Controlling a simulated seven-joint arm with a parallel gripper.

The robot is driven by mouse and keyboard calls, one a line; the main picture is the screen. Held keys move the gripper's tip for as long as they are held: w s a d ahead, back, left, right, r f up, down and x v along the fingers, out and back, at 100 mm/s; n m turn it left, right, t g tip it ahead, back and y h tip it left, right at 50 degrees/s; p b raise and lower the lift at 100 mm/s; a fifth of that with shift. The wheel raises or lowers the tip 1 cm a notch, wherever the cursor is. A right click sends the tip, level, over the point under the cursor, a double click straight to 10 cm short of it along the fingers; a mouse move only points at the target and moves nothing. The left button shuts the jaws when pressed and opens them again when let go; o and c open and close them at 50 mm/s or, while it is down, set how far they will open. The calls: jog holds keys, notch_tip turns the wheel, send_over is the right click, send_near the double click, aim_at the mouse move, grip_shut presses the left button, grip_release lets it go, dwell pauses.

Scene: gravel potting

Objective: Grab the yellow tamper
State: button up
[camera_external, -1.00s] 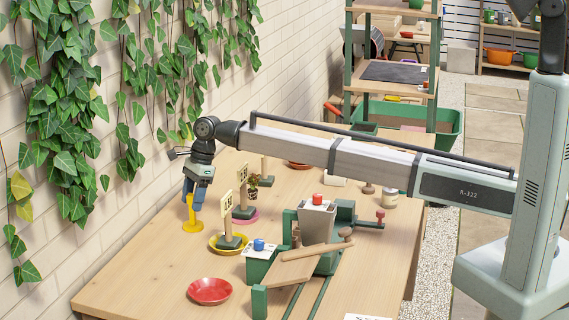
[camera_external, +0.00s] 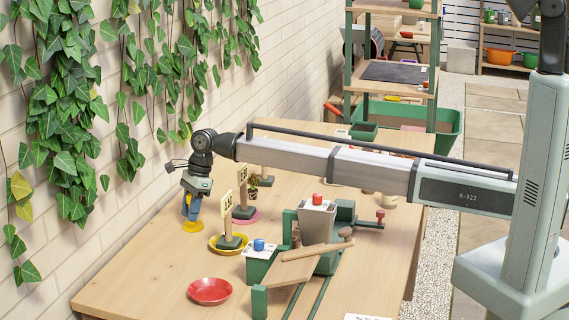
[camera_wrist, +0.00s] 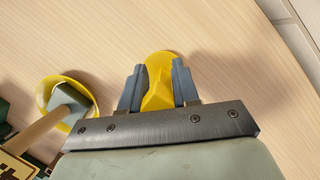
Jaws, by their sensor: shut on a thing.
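The yellow tamper (camera_external: 193,226) stands on the wooden table at the left, close to the brick wall. In the external view its round base shows below my gripper (camera_external: 192,208), and its upper part is mostly hidden by the fingers. In the wrist view the yellow tamper (camera_wrist: 158,84) sits between the two blue-grey fingers of my gripper (camera_wrist: 158,88). The fingers are shut on it from both sides. I cannot tell whether its base touches the table.
A yellow saucer (camera_external: 213,249) with a signed post stands just right of the tamper; this saucer (camera_wrist: 92,88) also shows in the wrist view. A red saucer (camera_external: 209,291) lies nearer the front. A green fixture (camera_external: 259,301) fills the middle. The table's left front is clear.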

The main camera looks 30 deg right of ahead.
grip_shut()
jog(key=shift+r, duration=0.15)
